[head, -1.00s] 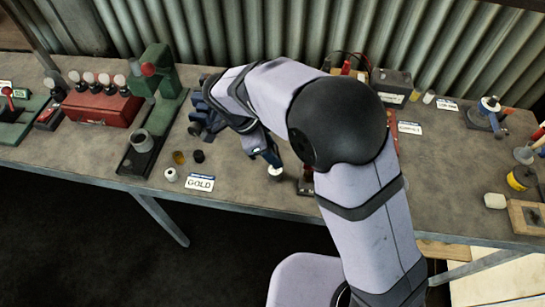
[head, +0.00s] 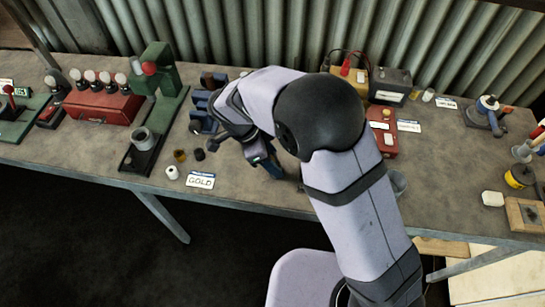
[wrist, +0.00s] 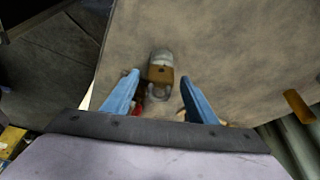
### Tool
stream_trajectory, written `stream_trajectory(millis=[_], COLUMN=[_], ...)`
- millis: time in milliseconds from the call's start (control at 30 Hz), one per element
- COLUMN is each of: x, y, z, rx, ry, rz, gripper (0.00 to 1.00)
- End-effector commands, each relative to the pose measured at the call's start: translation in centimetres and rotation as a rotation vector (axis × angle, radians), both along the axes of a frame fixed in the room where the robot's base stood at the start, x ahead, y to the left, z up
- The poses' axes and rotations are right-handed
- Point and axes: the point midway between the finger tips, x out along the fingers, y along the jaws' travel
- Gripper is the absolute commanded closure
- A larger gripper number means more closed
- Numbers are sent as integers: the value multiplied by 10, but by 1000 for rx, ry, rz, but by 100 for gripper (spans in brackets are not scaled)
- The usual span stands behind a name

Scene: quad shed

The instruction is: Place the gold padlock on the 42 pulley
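My gripper (wrist: 158,82) shows in the wrist view with its two blue fingers apart. A small brown-gold padlock-like body (wrist: 160,74) with a grey loop lies in the gap between the fingertips, with visible space on either side. A grey rounded part adjoins its far side. In the head view my gripper (head: 270,168) is low over the front middle of the bench, right of the label reading GOLD (head: 200,180). The padlock is hidden by my arm there. I cannot make out a pulley marked 42 in either view.
A white roll (head: 172,173), a small gold cylinder (head: 180,155) and a black one (head: 199,154) stand by the label. A green press (head: 155,85) and red box (head: 103,107) are left.

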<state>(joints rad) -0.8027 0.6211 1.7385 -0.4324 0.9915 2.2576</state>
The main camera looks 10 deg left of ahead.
Motion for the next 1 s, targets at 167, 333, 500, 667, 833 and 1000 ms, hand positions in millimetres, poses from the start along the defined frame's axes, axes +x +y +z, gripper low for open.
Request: stream_trajectory(millis=[167, 333, 500, 667, 833, 1000], x=[0, 0, 0, -4, -8, -13], y=[0, 0, 4, 13, 24, 34], z=[0, 2, 9, 30, 59, 86], rx=[0, 0, 2, 4, 4, 4], ry=[0, 0, -3, -5, -5, -3], rz=[0, 0, 1, 1, 1, 1], gripper=[47, 47, 47, 47, 47, 47])
